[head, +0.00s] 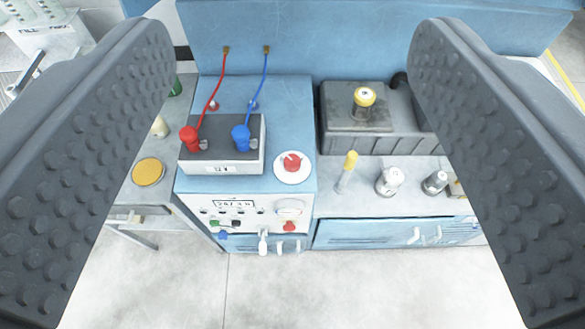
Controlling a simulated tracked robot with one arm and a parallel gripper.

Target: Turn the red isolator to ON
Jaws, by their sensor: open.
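The red isolator (292,162) is a round red knob on a white disc, on the top of a blue cabinet (295,100). It sits right of the battery. A small pale mark shows on the knob, but its ON and OFF lettering is too small to read. My gripper (292,170) is open, with its two dark studded fingers wide apart at the left and right of the picture. The isolator lies between them in the view, well beyond them, and nothing touches it.
A battery (222,168) with red and blue clamps and cables stands left of the isolator. A front panel (240,212) has a display, gauge and red knob. A yellow-topped stick (347,170) and cans (389,181) stand right. A grey tank (350,143) is behind them. Front floor is clear.

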